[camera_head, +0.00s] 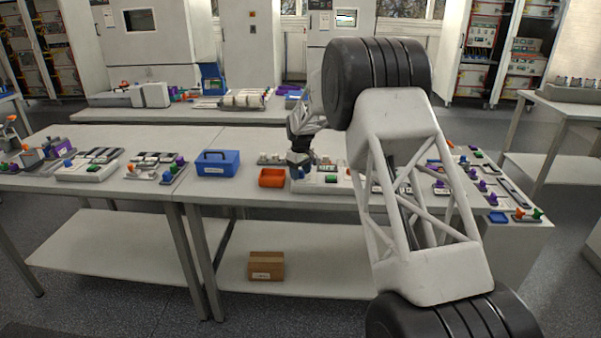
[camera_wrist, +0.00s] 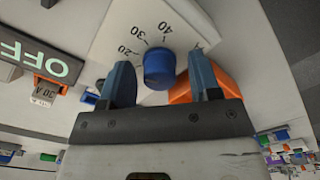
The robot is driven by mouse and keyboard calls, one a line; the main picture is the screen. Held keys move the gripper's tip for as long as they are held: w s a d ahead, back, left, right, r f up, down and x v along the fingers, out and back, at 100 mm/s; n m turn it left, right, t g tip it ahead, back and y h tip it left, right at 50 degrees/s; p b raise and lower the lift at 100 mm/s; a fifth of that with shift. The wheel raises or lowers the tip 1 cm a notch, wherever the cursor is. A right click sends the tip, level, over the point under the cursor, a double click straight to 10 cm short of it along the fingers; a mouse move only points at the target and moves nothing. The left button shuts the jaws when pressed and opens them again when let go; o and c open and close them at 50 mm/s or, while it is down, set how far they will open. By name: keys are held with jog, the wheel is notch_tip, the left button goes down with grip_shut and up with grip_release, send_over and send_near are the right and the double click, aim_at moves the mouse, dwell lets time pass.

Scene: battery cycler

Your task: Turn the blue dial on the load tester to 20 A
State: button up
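The blue dial (camera_wrist: 158,70) stands on a white panel (camera_wrist: 113,40) of the load tester in the wrist view. Printed marks 20, 30 and 40 run around it, and the dial's pointer cannot be made out. My gripper (camera_wrist: 160,62) is open, with one blue-grey finger on each side of the dial and a gap visible on both sides. In the head view my gripper (camera_head: 299,158) is low over the white tester (camera_head: 325,187), and the dial cannot be told apart from the gripper there.
An orange bin (camera_head: 272,178) sits left of the tester, with a blue toolbox (camera_head: 217,163) farther left. Several small parts crowd the bench (camera_head: 225,190) to the right.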

aim_at(301, 171)
jog(key=shift+r, duration=0.15)
jog(key=shift+r, duration=3.8)
jog(key=shift+s+d+r, duration=0.15)
jog(key=shift+s+r, duration=0.05)
jog(key=s+d+r+m, duration=0.2)
jog(key=s+d+r, duration=0.4)
jog(key=s, duration=0.4)
jog(key=s+d+r+m+t, duration=0.1)
jog(key=s+d+r, duration=0.5)
jog(key=s, duration=0.5)
jog(key=s+d+r+m, duration=0.2)
jog(key=s+d+r, duration=0.3)
jog(key=s, duration=0.5)
jog(key=s+d+f+m, duration=0.1)
jog(key=s+d+f, duration=0.1)
jog(key=s, duration=1)
jog(key=s+d+f+m+t, duration=0.1)
jog(key=s+d, duration=0.3)
jog(key=s, duration=0.8)
jog(key=s+d+f+m, duration=0.3)
jog(key=s, duration=1)
jog(key=shift+d+f+t, duration=0.15)
jog(key=shift+t, duration=0.15)
